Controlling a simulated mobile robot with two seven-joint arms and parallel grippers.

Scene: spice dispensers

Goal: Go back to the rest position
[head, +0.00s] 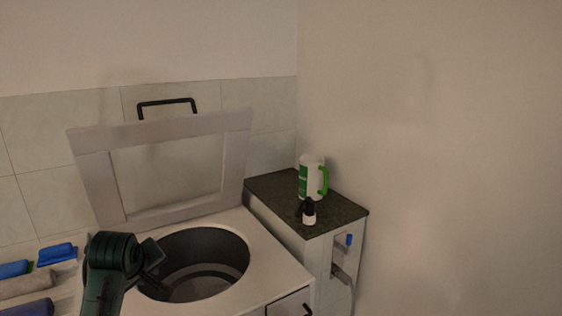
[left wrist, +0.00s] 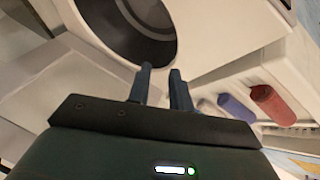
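My left gripper (left wrist: 160,82) shows in the left wrist view with its two dark fingers apart and nothing between them. In the head view my left arm rises from the bottom left, and its gripper (head: 154,262) is beside the left rim of a round drum opening (head: 205,262) in a white top-loading machine. The same opening (left wrist: 130,30) lies beyond the fingers in the left wrist view. My right gripper is in neither view.
The machine's framed lid (head: 238,140) stands open against the tiled wall. A dark-topped cabinet (head: 262,190) at right holds a green-and-white jug (head: 310,178) and a small black-capped bottle (head: 309,216). Plain wall fills the right.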

